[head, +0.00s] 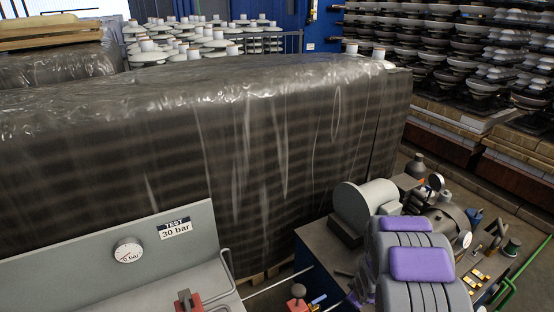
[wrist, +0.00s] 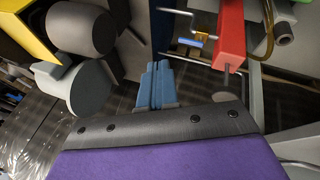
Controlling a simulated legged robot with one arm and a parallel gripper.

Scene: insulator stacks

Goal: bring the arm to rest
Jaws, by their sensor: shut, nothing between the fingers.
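My arm (head: 415,255), grey with purple pads, shows at the lower right of the head view, in front of a workbench with machinery. My gripper (wrist: 157,68) shows in the wrist view as blue fingers lying side by side, shut and empty. They point away from the purple and black wrist part in the foreground. In the head view I cannot make out the gripper's fingers clearly.
The workbench (head: 322,252) carries a grey motor (head: 367,205) and fittings. A panel with a gauge (head: 128,250) stands lower left. A large wrapped stack (head: 240,150) fills the middle. The wrist view shows a red bar (wrist: 230,35) and grey rounded parts (wrist: 90,88) near the fingers.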

